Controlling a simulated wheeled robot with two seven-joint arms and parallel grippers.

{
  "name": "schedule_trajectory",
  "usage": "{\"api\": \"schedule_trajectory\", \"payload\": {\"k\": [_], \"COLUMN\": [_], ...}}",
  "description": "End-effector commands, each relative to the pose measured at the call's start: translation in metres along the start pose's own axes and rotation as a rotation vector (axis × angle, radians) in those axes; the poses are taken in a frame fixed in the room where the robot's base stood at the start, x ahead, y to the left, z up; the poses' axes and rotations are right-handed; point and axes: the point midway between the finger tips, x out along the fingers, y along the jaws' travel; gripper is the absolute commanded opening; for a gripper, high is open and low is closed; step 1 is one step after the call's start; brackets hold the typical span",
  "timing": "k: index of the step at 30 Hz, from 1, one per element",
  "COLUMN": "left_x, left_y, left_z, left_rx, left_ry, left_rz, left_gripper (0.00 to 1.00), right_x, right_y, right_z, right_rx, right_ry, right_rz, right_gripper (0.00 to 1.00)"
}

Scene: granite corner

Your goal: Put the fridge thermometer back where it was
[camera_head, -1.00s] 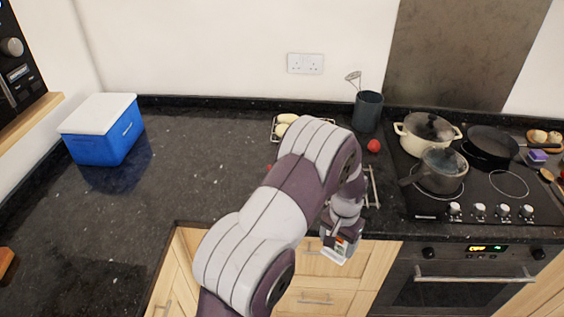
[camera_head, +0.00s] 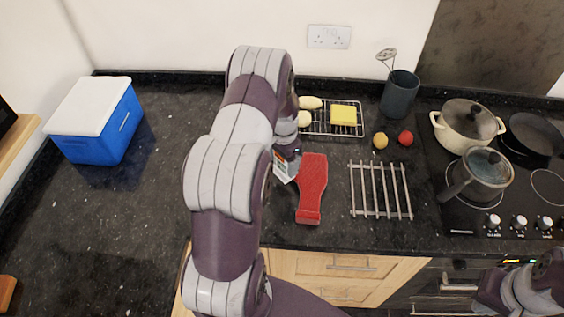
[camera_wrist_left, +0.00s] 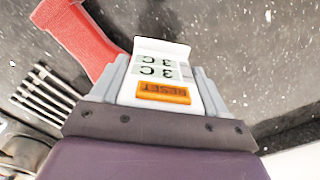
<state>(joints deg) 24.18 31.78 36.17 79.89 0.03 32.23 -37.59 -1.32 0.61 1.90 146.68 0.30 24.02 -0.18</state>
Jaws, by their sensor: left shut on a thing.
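The fridge thermometer is a small white device with a two-line display reading 3 C twice and an orange RESET button. It shows in the left wrist view (camera_wrist_left: 160,68) between the grey fingers of my left gripper (camera_wrist_left: 163,84), which is shut on it. In the head view the thermometer (camera_head: 283,168) hangs at the end of my left arm, just left of a red paddle-shaped thing (camera_head: 312,186). My arm partly hides the left gripper there. I cannot tell its exact height above the counter. Only a piece of my right arm shows, at the lower right; its gripper is not visible.
A metal trivet (camera_head: 380,190) lies right of the red thing. Behind are a wire rack (camera_head: 318,128) with yellow food, a grey utensil pot (camera_head: 400,95) and small red and yellow balls. The hob with pans is at right. A blue cooler (camera_head: 100,125) stands left; counter between is clear.

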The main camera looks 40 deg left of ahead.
Motion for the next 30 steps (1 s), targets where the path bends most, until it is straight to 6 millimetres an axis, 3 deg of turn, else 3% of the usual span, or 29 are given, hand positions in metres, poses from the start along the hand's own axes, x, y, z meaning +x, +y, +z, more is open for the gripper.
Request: {"api": "schedule_trajectory", "payload": {"k": [4,11,21,22,24,30], "left_x": [0.009,0.046,0.053,0.052,0.052,0.051], "left_y": [-0.011,-0.011,-0.011,-0.011,-0.011,-0.011], "left_z": [0.008,0.009,0.008,0.008,0.008,0.008], "left_rx": [0.000,0.002,0.001,0.001,0.001,0.001], "left_ry": [0.000,0.000,0.002,0.002,0.002,0.001], "left_rz": [0.000,0.000,-0.001,-0.001,-0.001,-0.001], "left_gripper": [0.38,0.38,0.38,0.81,0.99,0.99], "right_x": [-0.009,-0.025,-0.019,-0.020,-0.020,-0.020], "right_y": [0.000,0.000,0.000,0.000,0.000,0.000], "right_z": [-0.001,-0.003,-0.002,-0.002,-0.002,-0.002], "right_rx": [0.000,0.000,0.000,0.000,0.000,0.000], "right_ry": [0.000,0.000,0.000,0.000,0.000,0.000], "right_rz": [0.000,0.000,0.000,0.000,0.000,0.000], "right_gripper": [0.00,0.00,0.00,0.00,0.00,0.00]}}
